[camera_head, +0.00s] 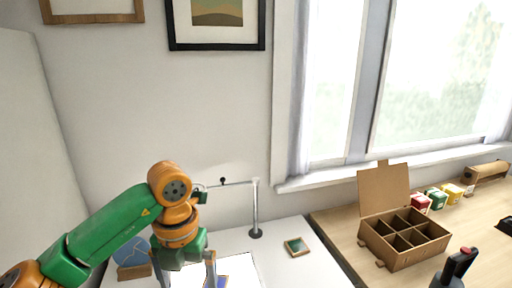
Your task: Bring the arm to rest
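My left arm, green and orange, reaches in from the lower left. Its gripper (184,272) points down over the white desk (285,262), with its two grey fingers wide apart and nothing seen between them. The fingertips are near the bottom edge of the picture, above or beside a white sheet (240,267). A blue piece with gold lines (219,283) shows partly on the sheet, just right of the right finger. I cannot tell whether the fingers touch anything. My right gripper is not in view.
A blue disc with gold lines (131,252) stands behind the arm. A divided cardboard box (420,244), small cartons (436,198) and a dark red-topped tool (456,270) occupy the wooden table.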

